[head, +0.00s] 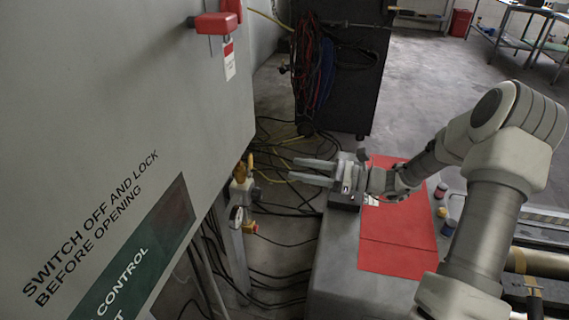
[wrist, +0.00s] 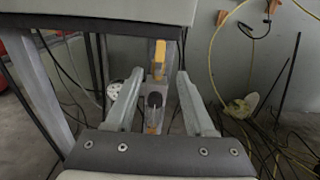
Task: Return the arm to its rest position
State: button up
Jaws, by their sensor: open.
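My gripper (head: 316,171) is open and empty in the head view, its two fingers pointing left toward the post under the grey cabinet. My arm reaches in from the right, above the bench with the red mat. In the wrist view my gripper (wrist: 160,90) shows its two fingers spread apart. Between them, farther off, are a yellow-orange part (wrist: 158,58) and a dark rounded part (wrist: 154,100) on the post. Nothing is held. I cannot tell the exact gap between the fingertips and the post.
The grey control cabinet (head: 110,100) with a red handle (head: 216,22) fills the left. A red mat (head: 400,225) lies on the bench, with small containers (head: 447,226) at its right. Loose cables (head: 275,265) cover the floor below. A dark cabinet (head: 350,80) stands behind.

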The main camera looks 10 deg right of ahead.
jog(key=shift+s+d, duration=0.1)
jog(key=shift+d, duration=0.25)
jog(key=s+a+r+n+g+h, duration=0.1)
jog(key=s+a+n+g+h, duration=0.2)
jog(key=s+n, duration=0.25)
jog(key=s+a+r+n+g+h, duration=0.2)
jog(key=s+a+n+g+h, duration=0.15)
jog(key=s, duration=0.35)
jog(key=s+d+r+n+t+h+b, duration=0.1)
jog(key=s+d+r+n+h, duration=0.1)
jog(key=s+n+h, duration=0.3)
jog(key=s+d+r+n+h, duration=0.1)
jog(key=s+r+n+h, duration=0.15)
jog(key=s, duration=0.45)
jog(key=s+d+r+n+t+h+p, duration=0.1)
jog(key=d+r+n+t+p, duration=0.1)
jog(key=r+p, duration=0.5)
jog(key=s+d+r+n+t+h+p, duration=0.1)
jog(key=d+r+n+t+p, duration=0.1)
jog(key=r+p, duration=0.6)
notch_tip(320, 180, up, 6)
jog(key=shift+s+f+n+h, duration=0.15)
jog(key=shift+s+n+h, duration=0.15)
jog(key=shift+n, duration=0.55)
